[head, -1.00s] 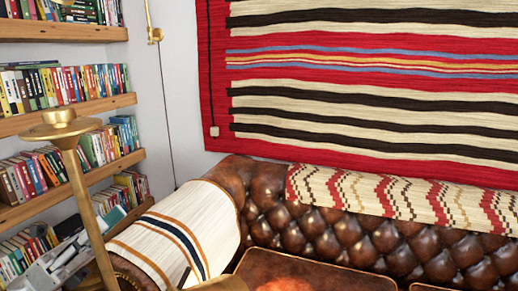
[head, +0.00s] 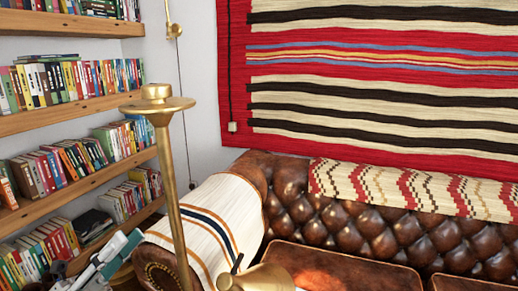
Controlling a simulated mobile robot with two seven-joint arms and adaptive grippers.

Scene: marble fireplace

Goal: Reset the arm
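My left gripper (head: 112,260) shows at the bottom left of the head view, with grey and white links. It is in front of the bookshelf and left of the sofa's arm. Its fingers are small and partly cut off by the frame edge, so I cannot tell how far they are apart. I see nothing clearly held in it. My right gripper is not in view.
A brass floor lamp stand (head: 168,170) rises close to the right of my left gripper. A brass cone (head: 262,278) is at the bottom. A leather sofa (head: 300,215) fills the lower right. Bookshelves (head: 75,118) line the left; a striped rug (head: 380,85) hangs behind.

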